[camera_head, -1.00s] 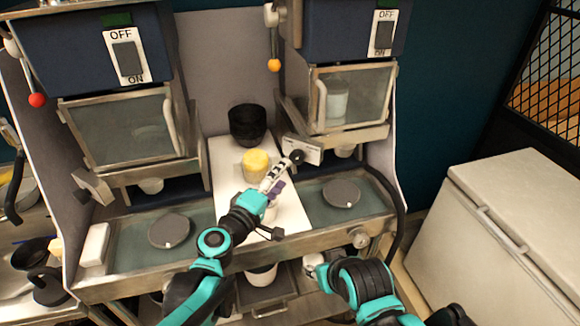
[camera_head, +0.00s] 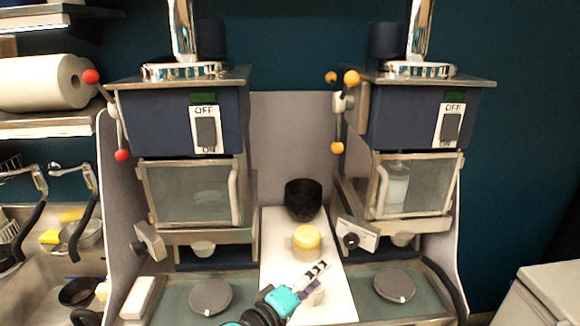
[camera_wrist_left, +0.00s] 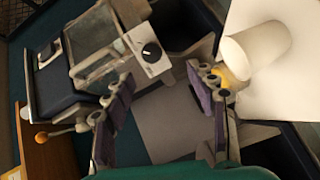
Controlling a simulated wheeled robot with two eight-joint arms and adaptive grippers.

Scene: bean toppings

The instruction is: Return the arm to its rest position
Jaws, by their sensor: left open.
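My left gripper (camera_head: 318,272) is above the white board (camera_head: 335,302) between the two machines. Its two purple-padded fingers stand wide apart with nothing between them in the left wrist view (camera_wrist_left: 165,95). A white cup (camera_wrist_left: 262,50) stands beside the right finger there. In the head view this cup is mostly hidden behind the gripper. My right gripper is out of view.
A yellow-topped cup (camera_head: 306,241) and black stacked bowls (camera_head: 303,199) stand behind my gripper on the board. The left machine (camera_head: 170,115) and right machine (camera_head: 405,115) flank it. Dark round lids (camera_head: 211,297) (camera_head: 394,285) lie on the trays. A white chest (camera_head: 550,290) is at lower right.

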